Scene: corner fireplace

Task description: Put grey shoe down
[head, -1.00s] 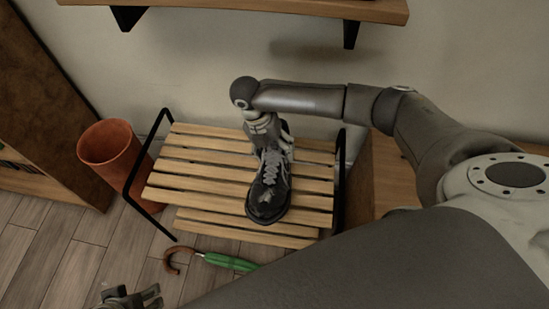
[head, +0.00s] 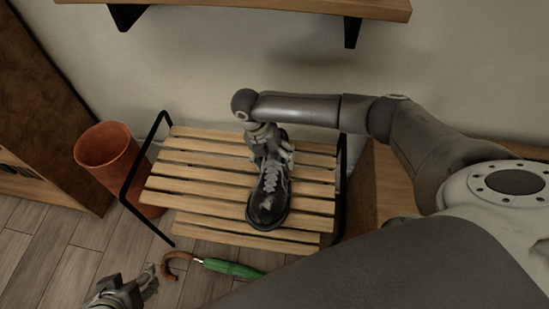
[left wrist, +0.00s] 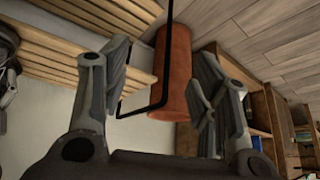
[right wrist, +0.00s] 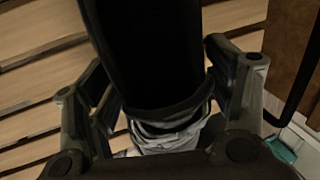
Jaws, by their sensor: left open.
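The grey shoe (head: 268,203), dark and glossy with grey laces, rests upright on the top slats of the wooden rack (head: 200,172), toe toward the front. My right gripper (head: 270,154) is at the heel end, fingers around the shoe's collar. In the right wrist view the shoe (right wrist: 150,50) lies between spread fingers, with a gap at the left finger; contact at the right finger is unclear. My left gripper (head: 146,282) is open and empty, low at the left, in front of the rack; its spread fingers show in the left wrist view (left wrist: 160,70).
A terracotta cylinder (head: 106,155) stands left of the rack. A green umbrella (head: 232,268) with a brown curved handle lies on the floor in front. A wall shelf (head: 240,8) hangs above. Slats left of the shoe are bare.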

